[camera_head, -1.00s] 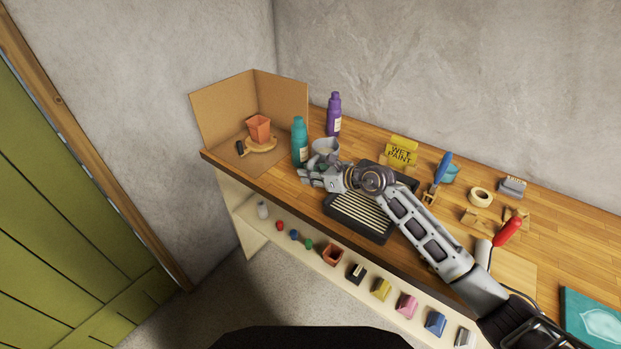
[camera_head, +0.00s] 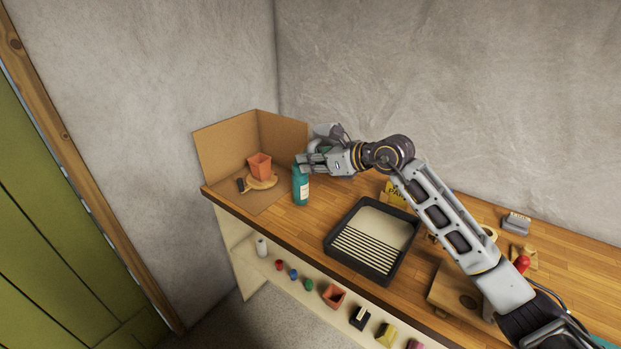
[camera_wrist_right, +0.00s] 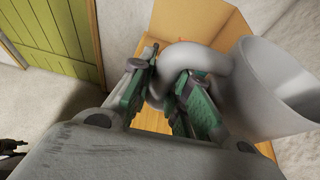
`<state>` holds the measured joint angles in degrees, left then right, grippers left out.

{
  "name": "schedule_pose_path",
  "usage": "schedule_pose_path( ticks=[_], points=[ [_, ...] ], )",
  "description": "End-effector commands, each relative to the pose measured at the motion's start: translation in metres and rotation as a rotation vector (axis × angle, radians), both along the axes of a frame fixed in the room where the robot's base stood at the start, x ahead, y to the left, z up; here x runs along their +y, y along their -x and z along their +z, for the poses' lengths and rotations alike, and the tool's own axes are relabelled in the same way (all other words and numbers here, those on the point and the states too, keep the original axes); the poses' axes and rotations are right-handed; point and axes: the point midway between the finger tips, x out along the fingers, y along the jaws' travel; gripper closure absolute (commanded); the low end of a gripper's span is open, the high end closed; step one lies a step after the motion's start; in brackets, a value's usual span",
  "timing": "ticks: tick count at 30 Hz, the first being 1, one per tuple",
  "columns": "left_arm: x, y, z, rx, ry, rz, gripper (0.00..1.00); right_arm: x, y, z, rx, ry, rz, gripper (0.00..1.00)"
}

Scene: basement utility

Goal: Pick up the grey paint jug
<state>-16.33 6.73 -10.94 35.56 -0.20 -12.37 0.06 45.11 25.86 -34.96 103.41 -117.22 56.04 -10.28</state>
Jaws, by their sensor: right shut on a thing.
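The grey paint jug (camera_wrist_right: 268,88) fills the right of the right wrist view, with its thick loop handle toward the fingers. In the head view only part of the jug (camera_head: 325,130) shows above and behind my right gripper (camera_head: 306,160). My right gripper, with green finger pads in the wrist view (camera_wrist_right: 163,92), is shut on the jug's handle. The jug is held up above the bench, near the teal bottle.
A teal bottle (camera_head: 300,187) stands just below my right gripper in the head view. A cardboard screen (camera_head: 222,151) with an orange pot (camera_head: 260,165) is at the left. A black paint tray (camera_head: 346,267) lies mid-bench.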

Motion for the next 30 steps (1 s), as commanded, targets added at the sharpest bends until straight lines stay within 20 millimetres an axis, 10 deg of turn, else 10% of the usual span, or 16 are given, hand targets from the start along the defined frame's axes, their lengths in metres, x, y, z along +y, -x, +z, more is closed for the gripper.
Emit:
schedule_pose_path(
  ticks=[15, 30],
  points=[
    [0.013, 0.000, -0.004, 0.000, -0.014, -0.001, 0.60, 0.000, 0.000, 0.069, -0.006, -0.001, 0.001, 1.00],
    [0.001, -0.001, -0.005, 0.000, -0.001, 0.002, 0.60, 0.000, 0.000, 0.080, -0.003, -0.001, 0.001, 1.00]
  ],
)
